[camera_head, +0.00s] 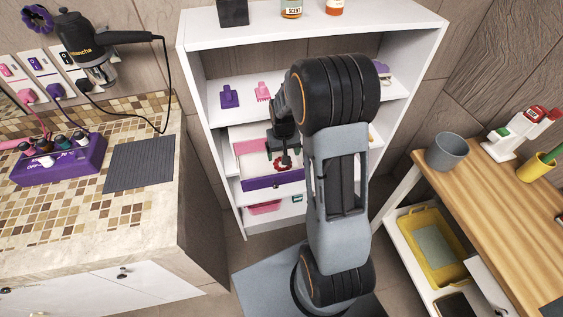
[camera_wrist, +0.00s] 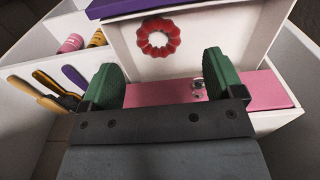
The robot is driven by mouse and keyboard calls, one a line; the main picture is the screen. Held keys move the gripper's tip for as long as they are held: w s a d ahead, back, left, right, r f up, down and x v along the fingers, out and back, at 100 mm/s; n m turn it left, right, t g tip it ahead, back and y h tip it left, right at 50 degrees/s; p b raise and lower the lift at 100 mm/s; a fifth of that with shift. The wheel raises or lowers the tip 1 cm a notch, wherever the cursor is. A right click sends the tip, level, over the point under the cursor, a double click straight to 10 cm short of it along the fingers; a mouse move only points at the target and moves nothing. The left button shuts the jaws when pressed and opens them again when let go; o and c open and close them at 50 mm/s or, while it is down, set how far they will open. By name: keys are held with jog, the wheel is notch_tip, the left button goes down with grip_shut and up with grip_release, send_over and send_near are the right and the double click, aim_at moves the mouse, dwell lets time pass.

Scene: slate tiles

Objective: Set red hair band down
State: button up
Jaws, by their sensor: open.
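The red hair band (camera_wrist: 158,37) is a scalloped ring. It lies on the white floor of an open drawer, near the drawer's purple front (camera_head: 262,184). It also shows in the head view (camera_head: 282,165), just below my gripper. My gripper (camera_wrist: 163,78) is open, its green finger pads apart with nothing held between them. In the wrist view the band sits beyond the fingertips, clear of both pads. A pink area (camera_wrist: 160,92) with a small silvery item (camera_wrist: 198,88) shows between and behind the fingers.
The drawer sits in a white shelf unit (camera_head: 205,110) with purple and pink items on the shelf above. Long-handled tools (camera_wrist: 50,92) stand in a compartment beside the drawer. A tiled counter (camera_head: 70,225) is at left and a wooden table (camera_head: 500,200) at right.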

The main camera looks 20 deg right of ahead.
jog(key=s+a+r+n+t, duration=0.1)
jog(key=s+a+r, duration=0.3)
jog(key=s+r, duration=0.3)
jog(key=s+a+r+n+t, duration=0.1)
jog(key=s+a+r, duration=0.3)
jog(key=s+r, duration=0.4)
jog(key=shift+s+a+r+t, duration=0.3)
jog(key=shift+a+r+t, duration=0.1)
jog(key=shift+t, duration=0.3)
jog(key=shift+r, duration=0.1)
jog(key=shift+r, duration=0.25)
